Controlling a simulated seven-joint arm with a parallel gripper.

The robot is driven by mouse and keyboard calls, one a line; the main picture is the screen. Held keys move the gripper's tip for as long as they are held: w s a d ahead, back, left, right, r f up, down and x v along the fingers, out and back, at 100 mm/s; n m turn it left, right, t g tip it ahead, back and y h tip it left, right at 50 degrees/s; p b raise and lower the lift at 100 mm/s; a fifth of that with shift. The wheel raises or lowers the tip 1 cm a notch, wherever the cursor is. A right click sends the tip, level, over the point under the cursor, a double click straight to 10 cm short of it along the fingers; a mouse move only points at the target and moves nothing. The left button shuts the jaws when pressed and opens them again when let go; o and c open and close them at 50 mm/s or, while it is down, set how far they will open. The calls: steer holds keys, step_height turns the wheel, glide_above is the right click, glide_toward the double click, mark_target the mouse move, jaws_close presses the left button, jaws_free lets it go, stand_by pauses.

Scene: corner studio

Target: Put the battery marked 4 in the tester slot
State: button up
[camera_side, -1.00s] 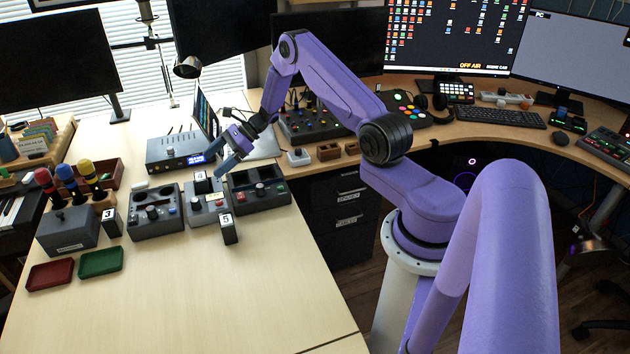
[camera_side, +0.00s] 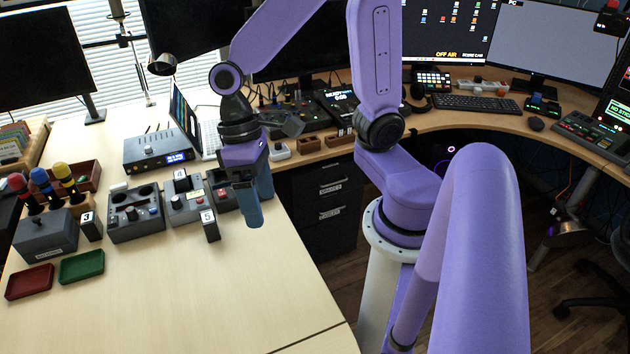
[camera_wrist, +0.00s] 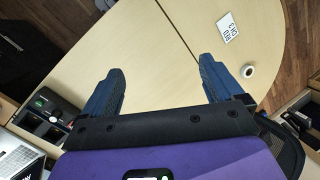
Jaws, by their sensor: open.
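The dark battery marked 4 (camera_side: 182,180) stands upright at the back part of a light-grey unit with a red button (camera_side: 186,205), which looks like the tester. I cannot tell how deep its lower end sits in a slot. My gripper (camera_side: 257,208) is open and empty, right of and nearer than that unit, above the table's right side. In the wrist view my gripper (camera_wrist: 161,82) has its two blue fingers wide apart over bare table. The battery marked 5 (camera_side: 210,225) stands in front of the unit. The battery marked 3 (camera_side: 91,226) stands further left.
A dark-grey unit with knobs (camera_side: 135,214) is left of the tester; another dark unit (camera_side: 218,192) is right of it, partly behind my gripper. A red tray (camera_side: 30,282) and a green tray (camera_side: 81,267) lie front left. The table's front (camera_side: 190,300) is clear.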

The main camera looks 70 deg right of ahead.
steer(key=s+d+r+n+t+h, duration=0.1)
steer(key=s+d+n+t, duration=0.2)
steer(key=s+d+n, duration=0.2)
steer(key=s+n, duration=0.3)
steer(key=n, duration=0.1)
steer(key=shift+r+h, duration=0.2)
steer(key=shift+h, duration=0.1)
steer(key=shift+s, duration=0.1)
stand_by(1.4)
